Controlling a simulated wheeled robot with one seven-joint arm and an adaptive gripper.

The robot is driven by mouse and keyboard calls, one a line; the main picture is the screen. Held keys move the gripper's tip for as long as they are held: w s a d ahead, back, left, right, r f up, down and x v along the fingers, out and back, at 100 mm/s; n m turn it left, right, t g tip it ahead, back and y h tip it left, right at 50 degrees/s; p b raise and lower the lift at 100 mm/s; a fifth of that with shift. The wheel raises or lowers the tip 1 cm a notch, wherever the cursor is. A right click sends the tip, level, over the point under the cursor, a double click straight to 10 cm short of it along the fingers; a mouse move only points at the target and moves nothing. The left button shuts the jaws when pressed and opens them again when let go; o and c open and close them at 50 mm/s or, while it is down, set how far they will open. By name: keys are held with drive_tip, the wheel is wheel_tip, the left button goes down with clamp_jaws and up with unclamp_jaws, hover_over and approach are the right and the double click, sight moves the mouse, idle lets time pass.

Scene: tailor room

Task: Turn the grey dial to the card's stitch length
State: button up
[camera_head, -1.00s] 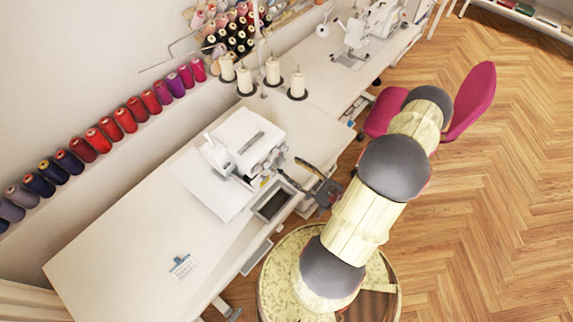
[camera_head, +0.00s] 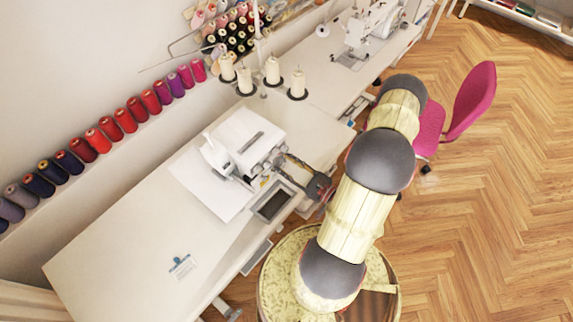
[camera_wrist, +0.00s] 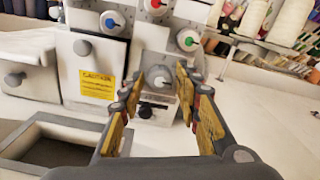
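The white sewing machine (camera_head: 240,140) stands on the table, and its front fills the wrist view. In the wrist view a grey dial (camera_wrist: 158,77) with a pointer mark sits low on the front, below the knobs with blue, red and green centres. My gripper (camera_wrist: 160,93) is open, with one finger on each side of the dial. I cannot tell whether the fingers touch it. In the head view my gripper (camera_head: 288,160) is at the machine's right side. A small card with a blue clip (camera_head: 182,266) lies on the table; its writing is too small to read.
A yellow caution label (camera_wrist: 97,84) is on the machine front. A dark recessed tray (camera_head: 272,204) lies near the table's front edge. Cream thread cones (camera_head: 272,72) stand behind the machine. A pink chair (camera_head: 465,105) is at the right.

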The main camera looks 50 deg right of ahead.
clamp_jaws()
drive_tip(key=shift+m, duration=0.3)
drive_tip(key=m+p, duration=0.1)
drive_tip(key=m, duration=0.2)
drive_tip(key=shift+r+m, duration=0.1)
drive_tip(key=shift+m, duration=0.2)
drive_tip(key=shift+m+p, duration=0.8)
drive_tip(key=shift+m, duration=1.4)
drive_tip(key=shift+d, duration=0.1)
drive_tip(key=shift+o, duration=1.5)
unclamp_jaws()
